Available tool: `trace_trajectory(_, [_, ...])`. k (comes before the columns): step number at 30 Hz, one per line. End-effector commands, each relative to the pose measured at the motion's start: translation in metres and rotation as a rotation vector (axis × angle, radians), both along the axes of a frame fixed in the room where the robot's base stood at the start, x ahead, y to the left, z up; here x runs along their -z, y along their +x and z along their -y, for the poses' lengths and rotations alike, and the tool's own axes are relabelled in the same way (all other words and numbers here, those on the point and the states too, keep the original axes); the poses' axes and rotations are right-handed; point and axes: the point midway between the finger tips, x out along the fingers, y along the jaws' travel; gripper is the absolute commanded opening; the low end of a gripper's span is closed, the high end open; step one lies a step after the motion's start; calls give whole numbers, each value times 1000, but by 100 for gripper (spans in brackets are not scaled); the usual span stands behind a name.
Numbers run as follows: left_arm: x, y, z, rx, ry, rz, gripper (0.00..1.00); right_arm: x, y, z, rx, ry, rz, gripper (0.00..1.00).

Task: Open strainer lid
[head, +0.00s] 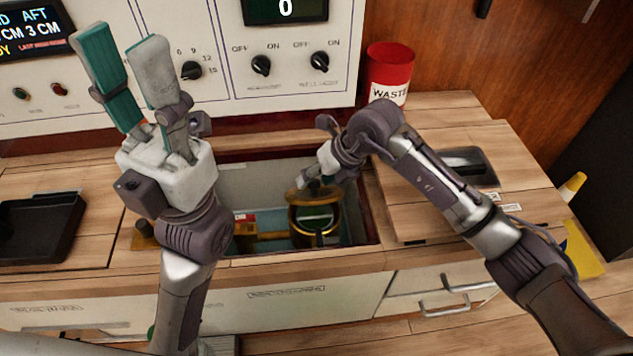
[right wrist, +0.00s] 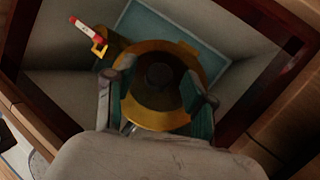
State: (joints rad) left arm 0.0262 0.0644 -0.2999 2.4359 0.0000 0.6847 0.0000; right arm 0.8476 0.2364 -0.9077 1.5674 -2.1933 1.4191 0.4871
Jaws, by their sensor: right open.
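The brass strainer (head: 316,226) stands in the recessed bay in the counter, with a round, dark-green opening facing up. A brass lid piece (head: 305,194) shows at the far side of its rim, just under my right gripper (head: 318,186). In the right wrist view, the brass round (right wrist: 155,118) with a dark centre lies between the two fingers of my right gripper (right wrist: 155,92). Those fingers are apart; I cannot tell whether they touch the brass. My left gripper (head: 123,42) is open and empty, pointing up in front of the panel.
A red waste bin (head: 389,70) stands behind my right arm. A black tray (head: 40,228) lies at the left.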

Motion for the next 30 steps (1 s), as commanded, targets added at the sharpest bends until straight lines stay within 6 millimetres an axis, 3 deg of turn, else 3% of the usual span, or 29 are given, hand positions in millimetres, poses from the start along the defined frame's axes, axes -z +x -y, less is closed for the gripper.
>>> trace_trajectory(10, [-2,-1,0,-1,0,6,40,3,1,-2,0,0,0,53])
trace_trajectory(20, [-2,-1,0,1,1,8,40,3,0,-2,0,0,0,0])
trace_trajectory(30, [-4,-1,0,1,0,9,40,1,1,-2,0,-1,-9,0])
